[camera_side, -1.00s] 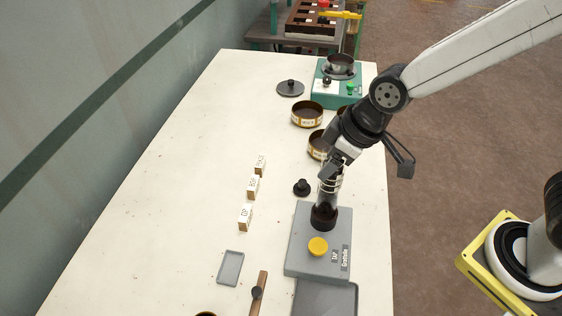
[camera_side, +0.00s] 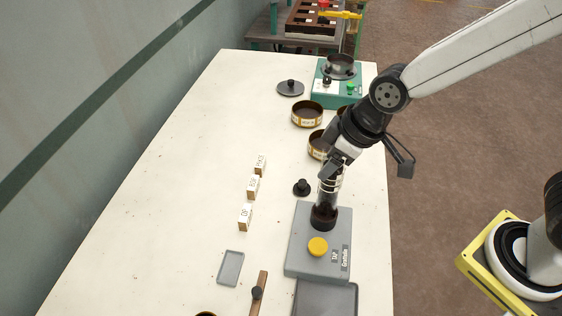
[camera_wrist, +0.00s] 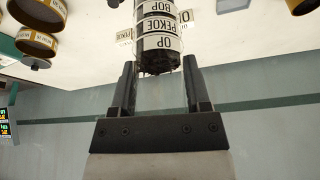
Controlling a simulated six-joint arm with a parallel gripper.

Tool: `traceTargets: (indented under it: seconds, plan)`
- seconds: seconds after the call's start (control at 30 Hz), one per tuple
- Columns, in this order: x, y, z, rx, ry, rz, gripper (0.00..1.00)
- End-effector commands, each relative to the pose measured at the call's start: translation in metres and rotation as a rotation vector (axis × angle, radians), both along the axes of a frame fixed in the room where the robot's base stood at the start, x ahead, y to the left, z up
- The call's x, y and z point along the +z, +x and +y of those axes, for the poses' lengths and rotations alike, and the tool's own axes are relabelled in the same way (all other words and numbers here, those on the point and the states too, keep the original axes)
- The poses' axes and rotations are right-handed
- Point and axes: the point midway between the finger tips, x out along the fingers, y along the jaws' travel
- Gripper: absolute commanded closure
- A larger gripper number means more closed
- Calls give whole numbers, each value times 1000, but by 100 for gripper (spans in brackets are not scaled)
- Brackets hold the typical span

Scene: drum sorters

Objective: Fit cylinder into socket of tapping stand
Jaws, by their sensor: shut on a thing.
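The cylinder (camera_side: 328,192) is clear with label bands and dark contents. It stands roughly upright, its lower end at the dark round socket (camera_side: 323,219) of the grey tapping stand (camera_side: 305,262). Whether it is fully seated I cannot tell. My gripper (camera_side: 334,168) is shut on the cylinder's upper part. In the wrist view the cylinder (camera_wrist: 157,35), with bands reading BOP, PEKOE and OP, lies between the fingertips of my gripper (camera_wrist: 160,80). The stand has a yellow button (camera_side: 317,247) in front of the socket.
A black knobbed stopper (camera_side: 301,187) lies left of the cylinder. Small label blocks (camera_side: 252,187) stand further left. Brass sieves (camera_side: 307,114) and a green machine (camera_side: 338,92) are behind. A grey tray (camera_side: 326,299) is in front. The table's left side is clear.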

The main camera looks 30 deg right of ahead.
Motion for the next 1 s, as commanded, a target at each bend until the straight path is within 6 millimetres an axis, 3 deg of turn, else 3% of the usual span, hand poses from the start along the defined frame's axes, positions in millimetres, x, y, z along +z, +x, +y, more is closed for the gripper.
traceTargets:
  seconds: [1.0]
  plan:
    - [-8,0,0,0,1,1,100]
